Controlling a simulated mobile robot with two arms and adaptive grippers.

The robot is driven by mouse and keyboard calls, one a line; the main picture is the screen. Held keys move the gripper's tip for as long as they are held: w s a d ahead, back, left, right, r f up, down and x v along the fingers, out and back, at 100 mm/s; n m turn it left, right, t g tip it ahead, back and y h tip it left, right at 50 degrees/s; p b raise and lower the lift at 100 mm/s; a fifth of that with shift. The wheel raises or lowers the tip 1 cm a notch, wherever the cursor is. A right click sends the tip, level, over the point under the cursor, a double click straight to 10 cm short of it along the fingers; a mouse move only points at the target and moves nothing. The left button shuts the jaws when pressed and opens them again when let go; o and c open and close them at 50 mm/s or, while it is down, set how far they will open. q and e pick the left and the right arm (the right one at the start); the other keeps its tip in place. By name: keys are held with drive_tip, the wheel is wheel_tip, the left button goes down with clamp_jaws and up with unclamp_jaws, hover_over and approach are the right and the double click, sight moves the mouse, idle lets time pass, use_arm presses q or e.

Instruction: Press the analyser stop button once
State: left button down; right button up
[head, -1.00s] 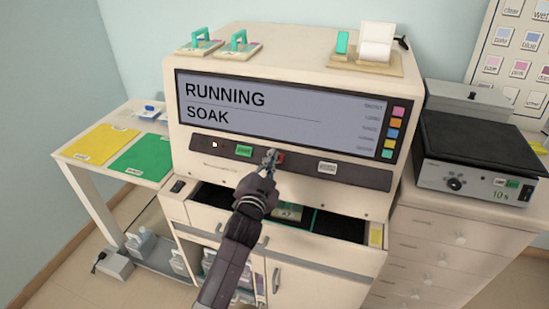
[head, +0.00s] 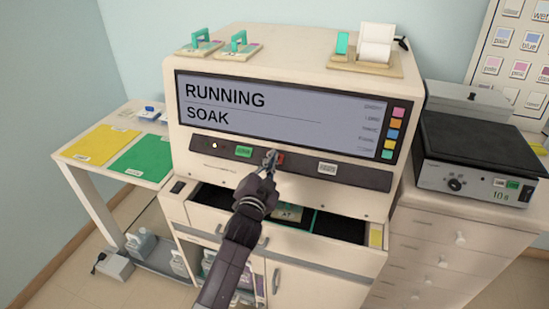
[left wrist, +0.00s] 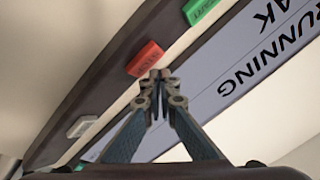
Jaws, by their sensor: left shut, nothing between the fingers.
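The analyser (head: 300,52) is a cream cabinet whose screen (head: 270,120) reads RUNNING and SOAK. Below the screen is a dark button strip with a green button (head: 243,151), a red stop button (head: 281,159) and a pale button (head: 327,168). My left gripper (head: 271,156) is shut and empty, its tips at the red button and partly covering it. In the left wrist view the red button (left wrist: 146,58) shows just beyond the shut fingertips (left wrist: 159,75); I cannot tell whether they touch. The right gripper is not in view.
An open drawer (head: 345,228) juts out below the strip, under my left arm. A side table with yellow (head: 98,144) and green mats (head: 143,157) stands left. A black-topped hotplate (head: 480,145) sits on the right cabinet. Slide holders stand on the analyser.

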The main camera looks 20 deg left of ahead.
use_arm(q)
drive_tip(key=shift+w+f, duration=0.1)
drive_tip(key=shift+f, duration=0.05)
drive_tip(key=shift+w+f+b, duration=0.15)
drive_tip(key=shift+w+b, duration=0.05)
drive_tip(key=shift+b, duration=0.1)
drive_tip(key=shift+w+f+b, duration=0.25)
drive_tip(key=shift+b, duration=0.05)
idle(0.6)
idle(0.3)
drive_tip(key=shift+s+r+p, duration=0.55)
drive_tip(key=shift+s+p, duration=0.05)
drive_tip(key=shift+p, duration=0.2)
